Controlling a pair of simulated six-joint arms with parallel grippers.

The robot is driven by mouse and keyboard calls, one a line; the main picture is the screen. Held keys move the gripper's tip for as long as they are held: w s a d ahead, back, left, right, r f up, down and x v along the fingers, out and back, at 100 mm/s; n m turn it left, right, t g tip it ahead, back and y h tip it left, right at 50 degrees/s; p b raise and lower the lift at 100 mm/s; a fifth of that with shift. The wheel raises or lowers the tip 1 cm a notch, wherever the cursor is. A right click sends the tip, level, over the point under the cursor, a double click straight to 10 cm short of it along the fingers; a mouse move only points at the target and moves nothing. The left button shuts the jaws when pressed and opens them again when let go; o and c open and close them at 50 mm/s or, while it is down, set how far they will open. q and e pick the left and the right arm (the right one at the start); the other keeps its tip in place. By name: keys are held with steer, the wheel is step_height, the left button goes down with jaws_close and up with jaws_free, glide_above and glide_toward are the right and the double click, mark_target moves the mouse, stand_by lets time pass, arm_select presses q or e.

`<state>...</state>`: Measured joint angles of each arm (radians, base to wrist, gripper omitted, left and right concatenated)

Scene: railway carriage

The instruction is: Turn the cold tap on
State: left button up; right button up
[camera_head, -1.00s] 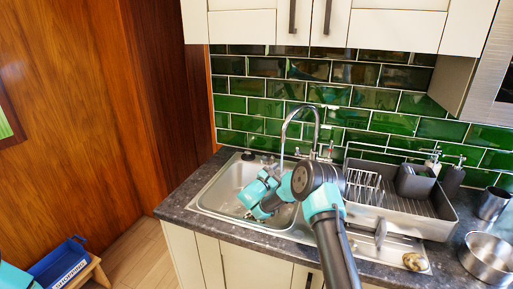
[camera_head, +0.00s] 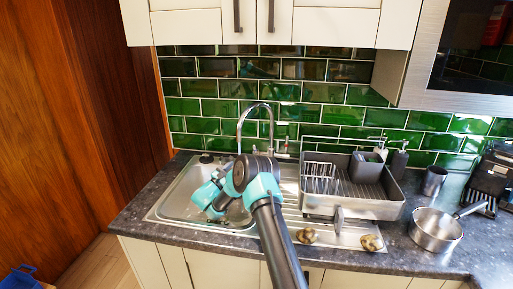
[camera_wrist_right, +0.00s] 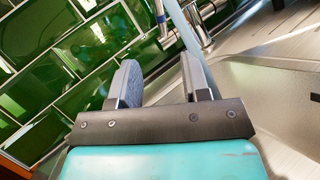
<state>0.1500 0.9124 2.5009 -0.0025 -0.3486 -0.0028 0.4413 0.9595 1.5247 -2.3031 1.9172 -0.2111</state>
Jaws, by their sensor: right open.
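The chrome sink tap with its tall curved spout (camera_head: 239,122) stands at the back of the steel sink (camera_head: 172,207) in the head view. Small chrome fittings (camera_head: 284,150) show at its base, partly behind my right arm; I cannot tell there which is the cold handle. In the right wrist view, chrome tap parts (camera_wrist_right: 201,30) stand beyond the fingers, and one piece carries a small blue band (camera_wrist_right: 166,40). My right gripper (camera_wrist_right: 158,62) is open, its jaws apart with nothing seen between them. My left gripper is not in view.
A grey dish rack (camera_head: 350,205) with a holder stands right of the tap. A steel saucepan (camera_head: 436,230) and a metal cup (camera_head: 433,181) are farther right. Green tiles (camera_head: 315,115) close off the back, with cupboards above.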

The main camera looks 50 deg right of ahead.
mark_target(255, 150)
steer(key=x, duration=1.6)
steer(key=shift+d, duration=0.2)
jaws_close()
